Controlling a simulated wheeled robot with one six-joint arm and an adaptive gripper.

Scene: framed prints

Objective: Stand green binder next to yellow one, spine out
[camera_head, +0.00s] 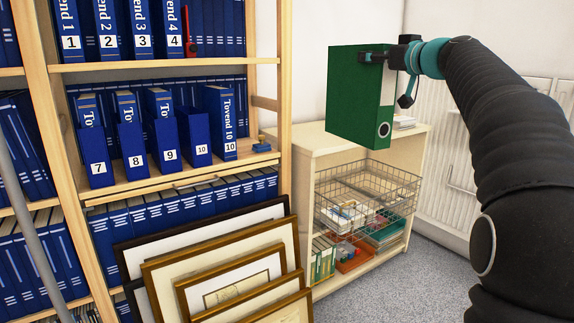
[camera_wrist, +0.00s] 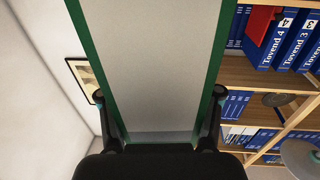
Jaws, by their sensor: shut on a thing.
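The green binder (camera_head: 352,95) is upright in the air in the head view, in front of or over the low wooden cabinet. Its narrow face with a pale label and round finger hole (camera_head: 384,129) faces right and toward the camera. My gripper (camera_head: 384,57) is shut on its upper part. In the wrist view the gripper's fingers (camera_wrist: 160,95) sit on either side of the binder, with its green edges (camera_wrist: 87,45) around a grey-white face. I cannot tell whether its lower end touches the cabinet. I can make out no yellow binder in either view.
The low cabinet (camera_head: 302,141) has a mostly clear top with papers (camera_head: 403,122) at the right. A wire basket (camera_head: 345,212) sits inside. A tall shelf (camera_head: 285,90) of blue binders stands left. Framed prints (camera_head: 165,262) lean before it. A radiator (camera_head: 455,140) is at right.

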